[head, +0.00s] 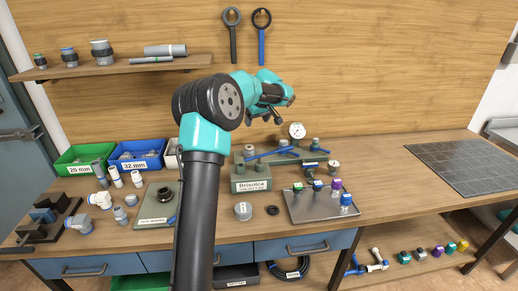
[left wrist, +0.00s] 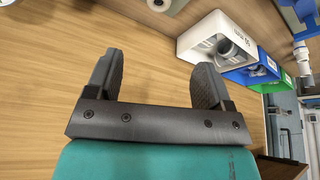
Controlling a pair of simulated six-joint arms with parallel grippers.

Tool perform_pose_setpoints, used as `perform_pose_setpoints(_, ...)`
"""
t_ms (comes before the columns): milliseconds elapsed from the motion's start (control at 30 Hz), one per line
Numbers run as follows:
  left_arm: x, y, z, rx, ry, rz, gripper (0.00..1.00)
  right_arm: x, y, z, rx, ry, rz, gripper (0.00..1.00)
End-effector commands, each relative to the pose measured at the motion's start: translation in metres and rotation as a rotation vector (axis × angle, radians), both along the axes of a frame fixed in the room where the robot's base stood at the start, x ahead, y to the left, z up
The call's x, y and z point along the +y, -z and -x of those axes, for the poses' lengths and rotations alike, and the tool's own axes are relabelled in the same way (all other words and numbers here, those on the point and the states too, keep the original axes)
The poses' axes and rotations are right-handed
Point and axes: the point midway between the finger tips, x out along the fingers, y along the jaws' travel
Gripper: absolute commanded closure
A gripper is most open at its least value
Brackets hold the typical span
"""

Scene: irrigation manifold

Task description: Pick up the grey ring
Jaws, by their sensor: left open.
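No thing is plainly a grey ring. A small dark ring (head: 273,210) lies flat on the bench near its front edge, with a round grey cap-like part (head: 243,211) to its left. Another dark ring-shaped part (head: 166,194) lies on a grey-green labelled mat. My left gripper (head: 272,101) is raised above the back of the bench, away from these parts. In the left wrist view its two dark fingers (left wrist: 155,78) are wide apart with nothing between them. My right gripper is not in view.
A tray (head: 325,211) with colored valves stands right of the dark ring. A Brisolca-labelled manifold block (head: 250,184) is behind it. Green (head: 85,157), blue (head: 135,153) and white bins stand at the back left. My left arm hides part of the bench. A dark gridded mat lies right.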

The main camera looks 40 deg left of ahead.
Motion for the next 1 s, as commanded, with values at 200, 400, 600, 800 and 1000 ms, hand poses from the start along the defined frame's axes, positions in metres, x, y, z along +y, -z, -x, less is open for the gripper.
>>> perform_pose_setpoints(200,0.001,0.004,-0.001,0.001,0.003,0.001,0.25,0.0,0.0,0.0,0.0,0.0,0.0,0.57)
perform_pose_setpoints(400,0.009,0.027,-0.003,0.004,0.003,0.002,0.25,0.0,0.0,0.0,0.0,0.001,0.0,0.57)
perform_pose_setpoints(600,0.022,0.059,-0.006,0.003,0.002,0.001,0.25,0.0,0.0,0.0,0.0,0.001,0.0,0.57)
perform_pose_setpoints(800,0.035,0.09,-0.01,0.003,0.003,0.002,0.25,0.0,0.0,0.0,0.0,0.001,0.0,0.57)
perform_pose_setpoints(1000,0.043,0.111,-0.012,0.001,0.003,0.002,0.25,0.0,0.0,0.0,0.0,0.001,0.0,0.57)
